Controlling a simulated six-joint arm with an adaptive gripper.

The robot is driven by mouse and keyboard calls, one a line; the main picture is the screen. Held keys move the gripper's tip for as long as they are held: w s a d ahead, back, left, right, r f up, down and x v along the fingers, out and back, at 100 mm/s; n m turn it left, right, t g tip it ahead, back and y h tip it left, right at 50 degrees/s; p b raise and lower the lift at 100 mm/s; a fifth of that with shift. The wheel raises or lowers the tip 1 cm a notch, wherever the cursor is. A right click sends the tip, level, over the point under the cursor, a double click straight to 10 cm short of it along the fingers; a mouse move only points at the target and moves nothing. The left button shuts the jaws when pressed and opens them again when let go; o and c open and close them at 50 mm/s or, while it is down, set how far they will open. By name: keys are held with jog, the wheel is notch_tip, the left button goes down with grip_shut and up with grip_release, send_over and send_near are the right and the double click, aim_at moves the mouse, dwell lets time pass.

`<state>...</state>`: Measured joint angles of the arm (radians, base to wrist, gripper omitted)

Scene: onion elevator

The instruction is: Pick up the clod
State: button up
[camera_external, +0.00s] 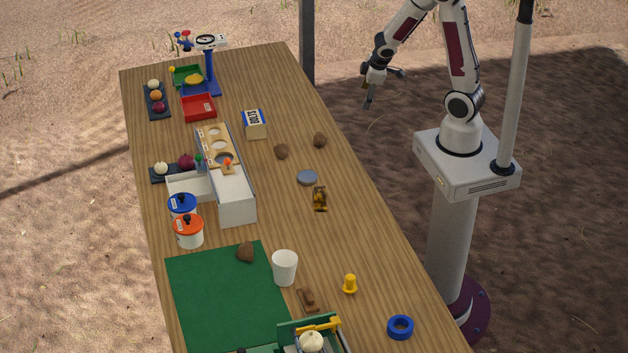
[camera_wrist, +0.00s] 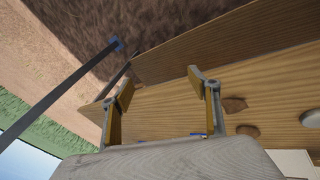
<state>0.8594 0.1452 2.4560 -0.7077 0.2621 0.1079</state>
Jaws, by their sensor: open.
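Three brown clod-like lumps lie on the wooden table. One lump (camera_external: 281,151) is right of the white sorter, a second lump (camera_external: 320,140) is near the table's right edge, and a third lump (camera_external: 245,252) is on the green mat. I cannot tell which one the task means. Two brown lumps, one upper (camera_wrist: 234,104) and one lower (camera_wrist: 247,130), show in the wrist view, right of my fingers. My gripper (camera_external: 370,97) is open and empty, raised off the table's right side. Its two spread fingers (camera_wrist: 163,100) show in the wrist view with nothing between them.
A blue-and-white box (camera_external: 254,124) stands behind the lumps. A grey disc (camera_external: 307,177) and a small brown-and-yellow object (camera_external: 320,198) lie in front. The white sorter (camera_external: 236,208) stands to the left, and a white cup (camera_external: 285,268) nearer. Bare wood surrounds the two far lumps.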

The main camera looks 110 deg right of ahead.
jog(key=w+d+f+n+t+y, duration=0.2)
jog(key=w+f+n+t, duration=0.15)
jog(key=f, duration=0.45)
jog(key=w+a, duration=0.1)
jog(key=w+a+t+y, duration=0.1)
jog(key=w, duration=0.1)
jog(key=w+a+n+t, duration=0.1)
jog(key=w, duration=0.1)
jog(key=shift+w+a+r+y, duration=0.1)
jog(key=shift+a+r+y, duration=0.2)
jog(key=shift+a, duration=0.1)
jog(key=n+t+y, duration=0.1)
jog(key=t+y, duration=0.1)
send_near(319, 139)
jog(key=shift+s+d+f, duration=0.35)
jog(key=shift+f, duration=0.15)
jog(key=shift+s+d+f, duration=0.35)
jog(key=shift+d+f, duration=0.05)
jog(key=shift+f, duration=0.1)
jog(key=shift+w+a+r, duration=0.15)
jog(key=shift+w+r, duration=0.05)
jog(key=shift+r, duration=0.05)
jog(key=shift+f, duration=0.1)
jog(key=shift+x, duration=1.25)
jog(key=shift+w, duration=0.15)
